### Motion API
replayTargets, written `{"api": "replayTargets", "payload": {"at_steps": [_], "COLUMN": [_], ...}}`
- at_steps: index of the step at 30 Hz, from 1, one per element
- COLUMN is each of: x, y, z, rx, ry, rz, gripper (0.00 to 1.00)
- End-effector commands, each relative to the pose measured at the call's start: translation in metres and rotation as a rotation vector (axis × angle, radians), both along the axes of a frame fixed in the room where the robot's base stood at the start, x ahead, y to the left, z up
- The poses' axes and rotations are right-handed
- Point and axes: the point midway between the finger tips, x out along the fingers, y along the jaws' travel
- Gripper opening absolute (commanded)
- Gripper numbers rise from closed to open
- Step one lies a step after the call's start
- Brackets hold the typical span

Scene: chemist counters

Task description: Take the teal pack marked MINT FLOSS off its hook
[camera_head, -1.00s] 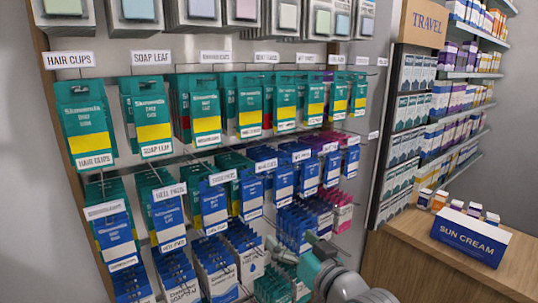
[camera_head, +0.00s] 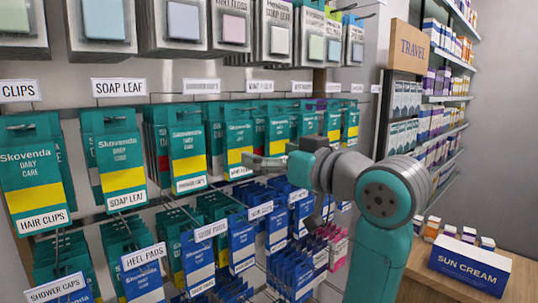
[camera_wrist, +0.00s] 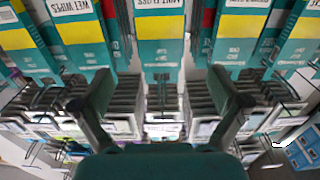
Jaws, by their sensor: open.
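The teal MINT FLOSS pack (camera_head: 237,133) hangs in the upper teal row, just left of my gripper in the head view. It has a yellow band and a white label. In the wrist view the pack (camera_wrist: 160,52) appears upside down, near the middle, with its label at the top edge. My gripper (camera_head: 257,160) is open in front of the row, near the pack's lower part. In the wrist view my gripper's two fingers (camera_wrist: 163,98) are spread to either side of the pack's line. Whether they touch it cannot be told.
Teal packs hang close on both sides, including SOAP LEAF (camera_head: 120,160) and WET WIPES (camera_wrist: 82,30). Grey-backed packs (camera_head: 186,20) hang above and blue packs (camera_head: 142,268) below. Hook rods stick out. A SUN CREAM box (camera_head: 468,262) stands on the counter at right.

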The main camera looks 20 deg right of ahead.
Motion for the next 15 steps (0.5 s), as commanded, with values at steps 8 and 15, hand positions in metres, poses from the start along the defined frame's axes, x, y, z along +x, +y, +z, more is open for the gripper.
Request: {"api": "replayTargets", "payload": {"at_steps": [8, 15], "x": [0.036, 0.072], "y": [0.013, 0.025], "z": [-0.001, 0.000], "rx": [0.001, 0.001], "ry": [0.003, 0.000], "rz": [0.002, 0.002], "gripper": [0.98, 0.98]}}
